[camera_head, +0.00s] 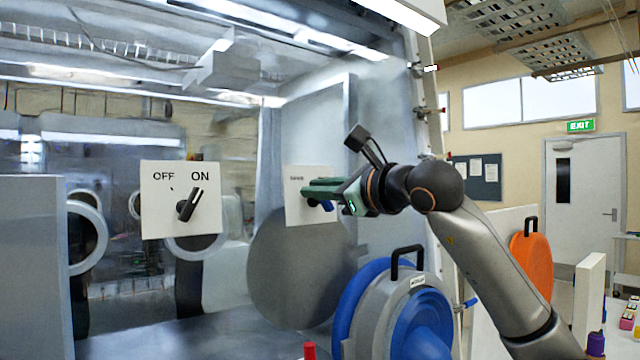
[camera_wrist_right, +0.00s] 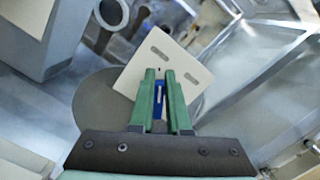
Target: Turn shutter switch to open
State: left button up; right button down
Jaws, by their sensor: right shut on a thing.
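The switch is a blue knob (camera_head: 327,206) on a white square plate (camera_head: 297,212) on the glovebox front, with a small label too blurred to read. In the right wrist view the plate (camera_wrist_right: 126,77) shows tilted, with two grey label marks, and the blue knob (camera_wrist_right: 159,92) lies between the green fingers. My right gripper (camera_head: 312,190) reaches in from the right and is shut on the blue knob. In the wrist view its fingers (camera_wrist_right: 160,90) stand on both sides of the knob. My left gripper is out of view.
Another white plate (camera_head: 160,212) marked OFF and ON, with a black knob (camera_head: 190,204), is at left. A grey disc (camera_head: 295,275) lies below my gripper. A blue round port cover (camera_head: 362,300) with a black handle is below my right arm; an orange one (camera_head: 531,262) is farther right.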

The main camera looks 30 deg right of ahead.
jog(key=shift+n, duration=0.3)
jog(key=c, duration=0.9)
grip_release()
jog(key=shift+s+d+r+b, duration=0.1)
jog(key=shift+s+d+b, duration=0.3)
jog(key=shift+s, duration=1.65)
jog(key=shift+s+d+f+b, duration=0.15)
jog(key=shift+s+b, duration=0.5)
jog(key=shift+s, duration=1.45)
jog(key=shift+s+d+r+b, duration=0.15)
jog(key=shift+s+d+b, duration=0.25)
jog(key=shift+s, duration=1.65)
jog(key=shift+a, duration=0.1)
